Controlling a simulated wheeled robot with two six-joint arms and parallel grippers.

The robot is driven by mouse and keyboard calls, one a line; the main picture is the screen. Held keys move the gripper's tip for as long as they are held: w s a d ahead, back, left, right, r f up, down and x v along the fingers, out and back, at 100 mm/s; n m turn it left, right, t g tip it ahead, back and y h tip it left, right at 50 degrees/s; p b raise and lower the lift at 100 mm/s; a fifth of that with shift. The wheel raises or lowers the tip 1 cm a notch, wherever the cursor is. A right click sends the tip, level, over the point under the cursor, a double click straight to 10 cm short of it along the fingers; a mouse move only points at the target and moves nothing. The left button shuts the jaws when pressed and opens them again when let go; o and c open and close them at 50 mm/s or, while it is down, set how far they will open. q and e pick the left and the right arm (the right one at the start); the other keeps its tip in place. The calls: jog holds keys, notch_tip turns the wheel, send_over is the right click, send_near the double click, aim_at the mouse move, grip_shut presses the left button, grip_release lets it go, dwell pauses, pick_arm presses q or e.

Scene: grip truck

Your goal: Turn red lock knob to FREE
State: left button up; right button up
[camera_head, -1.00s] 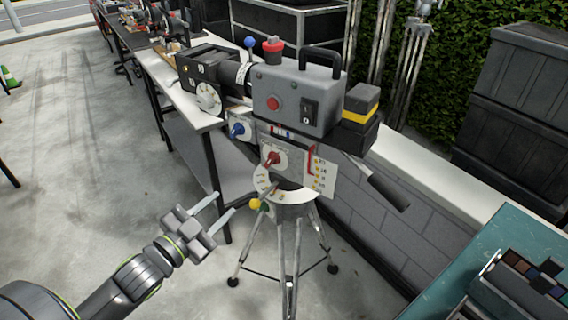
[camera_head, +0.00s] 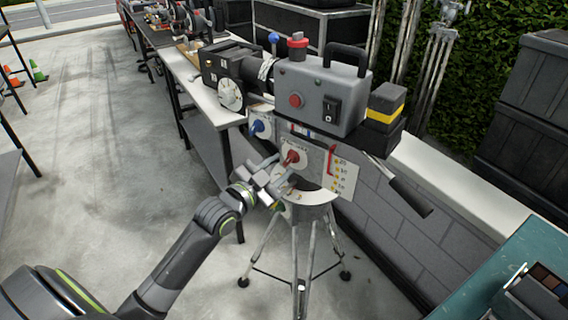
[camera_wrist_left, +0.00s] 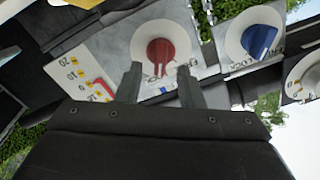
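The red lock knob (camera_head: 291,158) sits on a white round dial on the side of the tripod head, below the grey camera body. In the left wrist view the red knob (camera_wrist_left: 161,51) is straight ahead, with its narrow pointer end toward my fingers. My left gripper (camera_head: 279,171) is close to the knob's dial, at its lower left. In the left wrist view its two fingers (camera_wrist_left: 159,84) are apart, with nothing held between them. They flank the line of the pointer; I cannot tell whether they touch it. My right gripper is out of view.
A blue knob (camera_head: 258,126) is beside the red one, also in the left wrist view (camera_wrist_left: 260,41). A yellow-marked scale plate (camera_head: 341,172) is on the other side. Tripod legs (camera_head: 296,250) stand below.

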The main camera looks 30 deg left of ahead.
aim_at(290, 159)
pick_arm(q)
jog(key=shift+w+d, duration=0.2)
jog(key=shift+w, duration=1)
grip_shut()
